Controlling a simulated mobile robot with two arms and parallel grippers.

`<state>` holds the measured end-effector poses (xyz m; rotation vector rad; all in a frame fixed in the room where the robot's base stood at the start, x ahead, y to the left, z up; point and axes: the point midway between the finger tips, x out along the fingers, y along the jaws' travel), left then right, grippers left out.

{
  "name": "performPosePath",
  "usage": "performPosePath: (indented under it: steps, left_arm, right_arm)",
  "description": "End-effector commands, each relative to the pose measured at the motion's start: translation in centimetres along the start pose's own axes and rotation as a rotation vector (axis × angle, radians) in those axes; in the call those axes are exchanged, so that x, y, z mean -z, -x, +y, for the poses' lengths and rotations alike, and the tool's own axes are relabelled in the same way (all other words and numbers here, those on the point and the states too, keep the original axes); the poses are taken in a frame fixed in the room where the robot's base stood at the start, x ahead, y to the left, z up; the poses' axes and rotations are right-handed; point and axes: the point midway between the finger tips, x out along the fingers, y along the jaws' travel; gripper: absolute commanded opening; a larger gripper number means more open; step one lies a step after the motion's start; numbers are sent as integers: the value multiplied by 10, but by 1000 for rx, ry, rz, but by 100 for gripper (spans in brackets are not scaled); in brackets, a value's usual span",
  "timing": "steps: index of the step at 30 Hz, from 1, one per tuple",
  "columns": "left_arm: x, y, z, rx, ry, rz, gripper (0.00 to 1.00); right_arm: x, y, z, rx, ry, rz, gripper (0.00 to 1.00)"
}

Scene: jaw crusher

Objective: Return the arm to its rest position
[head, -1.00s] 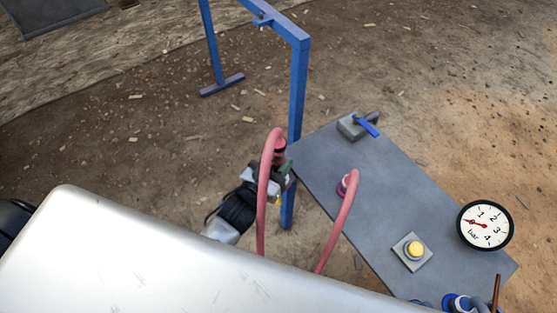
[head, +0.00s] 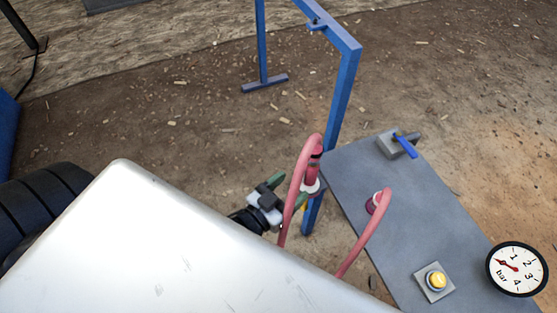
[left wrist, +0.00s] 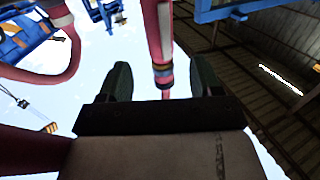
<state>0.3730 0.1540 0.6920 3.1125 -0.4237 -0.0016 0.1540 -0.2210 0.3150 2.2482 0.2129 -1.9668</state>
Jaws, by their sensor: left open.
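In the head view my left gripper (head: 288,190) is left of and below the near hose's red-capped end (head: 315,168), its green fingers apart. A pink hose (head: 299,175) arches across in front of its fingers. The left wrist view shows its two dark fingers (left wrist: 162,82) spread, with nothing held between them. A pink hose (left wrist: 159,30) with a dark banded fitting hangs beyond and between the fingers there. Most of the left arm is hidden behind a large pale metal surface. My right gripper is not in view.
A blue frame post (head: 343,95) stands beside the hose. A grey panel (head: 400,225) carries a blue-handled valve (head: 399,145), a second pink hose (head: 372,230), a yellow button (head: 436,280) and a gauge (head: 517,268). Bare ground lies behind. A black tyre (head: 45,205) is at left.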

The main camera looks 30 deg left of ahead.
Motion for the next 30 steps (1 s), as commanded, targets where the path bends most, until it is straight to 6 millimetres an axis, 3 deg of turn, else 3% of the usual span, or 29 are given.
performPosePath:
  steps: [6,15,18,20,23,27,30]
  left_arm:
    - [0,33,0,0,0,-2,65]
    - [-1,40,0,0,-1,-1,65]
    - [-15,40,-1,6,0,-40,65]
    - [-36,40,-3,16,1,-100,65]
    - [-94,45,-8,38,2,-268,65]
    - [-196,73,-14,69,4,-590,65]
    - [-258,104,-14,80,8,-814,65]
  right_arm:
    - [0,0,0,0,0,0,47]
    - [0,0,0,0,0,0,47]
    - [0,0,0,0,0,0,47]
    - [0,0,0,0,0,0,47]
    - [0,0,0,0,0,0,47]
    - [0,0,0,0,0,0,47]
    - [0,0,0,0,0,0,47]
